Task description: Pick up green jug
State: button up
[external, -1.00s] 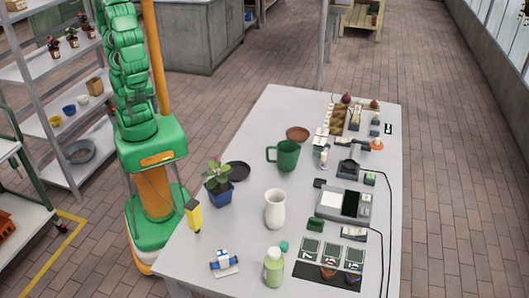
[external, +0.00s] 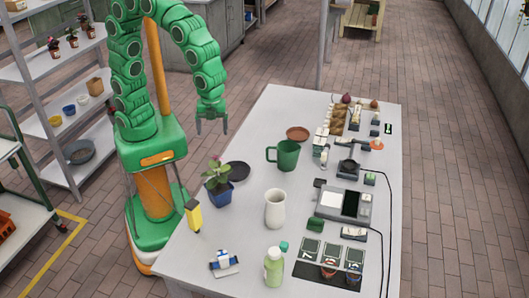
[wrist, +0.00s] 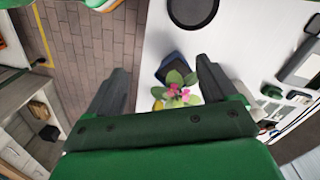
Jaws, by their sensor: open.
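The green jug (external: 287,156) stands upright on the white table, with its handle to the left in the external view. My gripper (external: 212,126) hangs open and empty, pointing down, to the left of the jug and higher than the tabletop, apart from it. In the wrist view my gripper's two dark fingers (wrist: 160,88) are spread wide, with the potted plant showing between and beyond them. I cannot make out the jug in the wrist view.
A potted plant (external: 218,185) in a blue pot, a dark plate (external: 237,171), a white vase (external: 275,210) and a brown dish (external: 298,133) stand around the jug. A green bottle (external: 273,268) is at the near edge. Devices and small items crowd the table's right side.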

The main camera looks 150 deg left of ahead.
jog(key=w+a+f+m, duration=0.15)
jog(key=a+f, duration=0.25)
jog(key=a, duration=0.7)
send_over(272, 148)
jog(key=s, duration=0.1)
jog(key=shift+m, duration=0.45)
notch_tip(272, 148, down, 6)
jog(key=shift+s+a+r, duration=0.1)
jog(key=shift+r, duration=0.15)
notch_tip(272, 148, down, 2)
jog(key=shift+w+f, duration=0.2)
jog(key=shift+f, duration=1.25)
jog(key=shift+w+f, duration=0.2)
jog(key=shift+f, duration=1.2)
jog(key=c, duration=1.5)
jog(key=shift+r, duration=0.2)
